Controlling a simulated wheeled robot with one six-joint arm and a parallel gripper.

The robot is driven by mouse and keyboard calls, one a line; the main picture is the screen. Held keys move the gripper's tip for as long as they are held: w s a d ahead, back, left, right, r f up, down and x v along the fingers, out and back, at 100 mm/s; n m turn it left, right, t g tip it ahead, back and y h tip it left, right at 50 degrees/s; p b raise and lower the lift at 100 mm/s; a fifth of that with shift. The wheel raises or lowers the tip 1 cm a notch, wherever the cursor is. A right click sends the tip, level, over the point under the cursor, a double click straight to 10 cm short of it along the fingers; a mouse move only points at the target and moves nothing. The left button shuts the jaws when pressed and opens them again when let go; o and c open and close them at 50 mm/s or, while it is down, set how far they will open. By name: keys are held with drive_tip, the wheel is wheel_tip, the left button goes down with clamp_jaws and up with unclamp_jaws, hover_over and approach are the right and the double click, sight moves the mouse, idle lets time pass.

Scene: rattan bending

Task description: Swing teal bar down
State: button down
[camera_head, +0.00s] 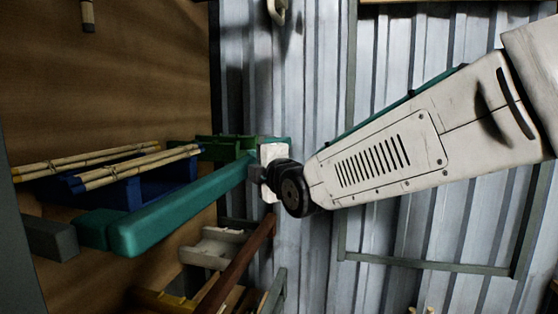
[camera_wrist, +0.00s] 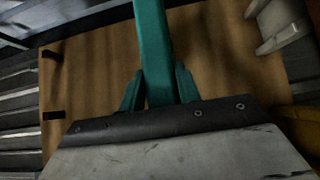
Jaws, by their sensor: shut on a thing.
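The teal bar (camera_head: 180,208) is a long square beam in the head view. It slants from the lower left up to my gripper (camera_head: 259,173), which meets it at its right end. In the wrist view the teal bar (camera_wrist: 153,45) runs from the top edge down between the fingers of my gripper (camera_wrist: 158,82), with one dark teal piece on each side of it. My gripper is shut on the bar. The exact contact is partly hidden by the wrist housing.
Rattan poles (camera_head: 130,165) lie across blue blocks (camera_head: 150,185) on a brown wooden board (camera_head: 110,90), close above the bar. A brown rail (camera_head: 236,265) and a pale bracket (camera_head: 213,247) are below it. A corrugated metal wall (camera_head: 300,90) stands behind my arm.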

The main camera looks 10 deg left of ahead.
idle(0.4)
drive_tip(key=c, duration=1)
unclamp_jaws()
drive_tip(key=v, duration=0.7)
drive_tip(key=shift+s+d+f, duration=0.15)
drive_tip(key=shift+s+d, duration=0.05)
drive_tip(key=shift+s, duration=0.1)
